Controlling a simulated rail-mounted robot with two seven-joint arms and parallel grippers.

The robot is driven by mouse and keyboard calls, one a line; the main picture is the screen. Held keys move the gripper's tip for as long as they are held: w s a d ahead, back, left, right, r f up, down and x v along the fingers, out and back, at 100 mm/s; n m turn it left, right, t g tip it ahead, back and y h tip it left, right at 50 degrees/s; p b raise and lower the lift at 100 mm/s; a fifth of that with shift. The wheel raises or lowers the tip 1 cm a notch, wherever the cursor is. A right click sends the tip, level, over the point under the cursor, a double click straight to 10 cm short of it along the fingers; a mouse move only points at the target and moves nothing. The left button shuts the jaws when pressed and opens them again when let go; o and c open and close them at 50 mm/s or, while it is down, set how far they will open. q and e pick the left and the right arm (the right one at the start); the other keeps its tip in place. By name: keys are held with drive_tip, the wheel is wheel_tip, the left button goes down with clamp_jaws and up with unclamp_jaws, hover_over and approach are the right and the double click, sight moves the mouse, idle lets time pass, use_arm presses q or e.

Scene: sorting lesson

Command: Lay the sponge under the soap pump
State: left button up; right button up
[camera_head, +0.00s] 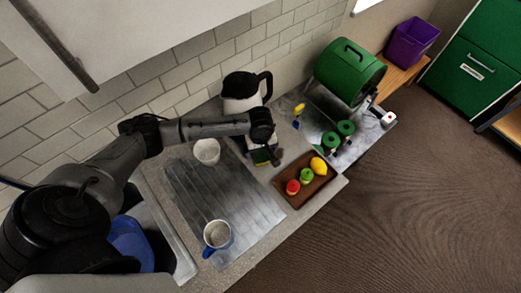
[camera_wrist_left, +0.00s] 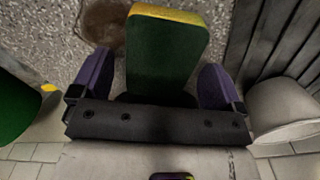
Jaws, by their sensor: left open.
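The sponge (camera_head: 262,157), green with a yellow layer, is on the counter just right of the ribbed drainboard, partly hidden by my gripper. In the left wrist view the sponge (camera_wrist_left: 166,52) sits between the two purple fingers, its yellow edge at the far end. My left gripper (camera_head: 267,150) is open around it, with gaps visible beside both fingers. I cannot make out a soap pump for certain; a small blue and yellow item (camera_head: 298,109) stands farther back on the counter. My right gripper is not in view.
A black and white jug (camera_head: 243,92) stands behind my gripper. A brown tray (camera_head: 316,190) holds a lemon and jars. A green drum (camera_head: 350,72) and green discs (camera_head: 331,141) are beyond.

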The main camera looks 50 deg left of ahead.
use_arm(q)
wheel_tip(320, 180, up, 10)
drive_tip(key=shift+f+p, duration=0.15)
drive_tip(key=shift+p, duration=0.3)
drive_tip(key=shift+o, duration=0.6)
drive_tip(key=shift+r, duration=0.45)
